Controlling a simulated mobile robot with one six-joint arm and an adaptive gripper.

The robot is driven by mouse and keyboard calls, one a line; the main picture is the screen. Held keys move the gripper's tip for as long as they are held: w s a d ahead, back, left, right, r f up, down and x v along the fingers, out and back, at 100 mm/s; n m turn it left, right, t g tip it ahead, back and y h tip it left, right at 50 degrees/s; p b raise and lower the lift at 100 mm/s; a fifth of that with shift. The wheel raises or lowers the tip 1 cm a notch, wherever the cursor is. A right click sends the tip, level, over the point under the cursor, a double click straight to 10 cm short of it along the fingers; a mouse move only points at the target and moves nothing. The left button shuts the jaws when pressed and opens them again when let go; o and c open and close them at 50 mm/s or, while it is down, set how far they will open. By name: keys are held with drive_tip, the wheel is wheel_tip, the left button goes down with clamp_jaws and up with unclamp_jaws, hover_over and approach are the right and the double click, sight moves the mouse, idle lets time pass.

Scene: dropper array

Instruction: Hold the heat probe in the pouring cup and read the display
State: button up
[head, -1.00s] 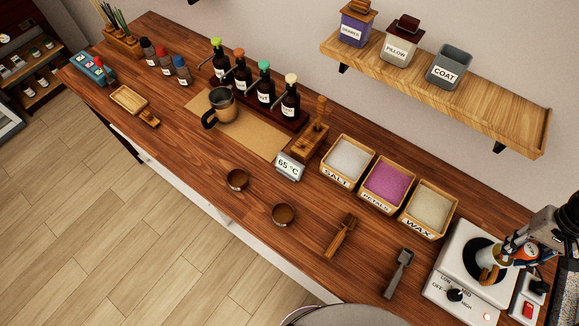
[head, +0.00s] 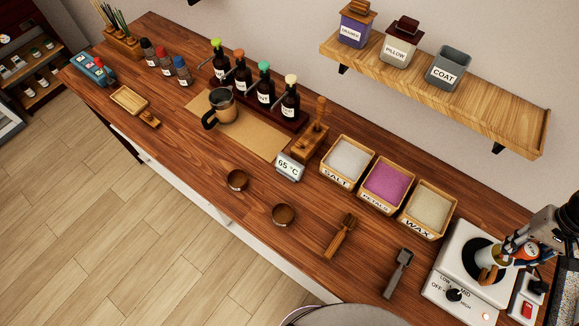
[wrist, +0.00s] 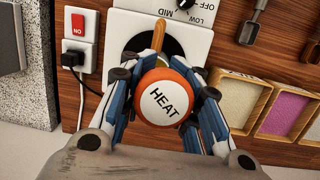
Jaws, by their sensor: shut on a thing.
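The probe also shows in the head view (head: 531,249), between my fingers at the right edge. The pouring cup (head: 490,258) is pale with a wooden handle and stands on the dark burner of the hotplate (head: 447,270). My gripper is over the cup. The probe's top hides its lower end, so I cannot tell how deep it sits. A small display (head: 288,168) beside a wooden stand (head: 309,147) reads 65 °C.
Bins of salt (head: 347,160), petals (head: 387,187) and wax (head: 430,210) stand left of the hotplate. A red switch (wrist: 78,25) with a plug is beside it. A shelf (head: 495,105) with several containers hangs above. Scoops and two small bowls lie in front.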

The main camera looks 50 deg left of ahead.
drive_tip(key=r+p, duration=0.2)
drive_tip(key=r, duration=0.1)
drive_tip(key=s+r+p, duration=0.1)
drive_tip(key=r+p, duration=0.1)
drive_tip(key=r, duration=0.1)
drive_tip(key=r+p, duration=0.2)
drive_tip(key=r, duration=0.1)
drive_tip(key=shift+s+a+r, duration=0.15)
drive_tip(key=shift+r, duration=0.15)
drive_tip(key=shift+f, duration=0.1)
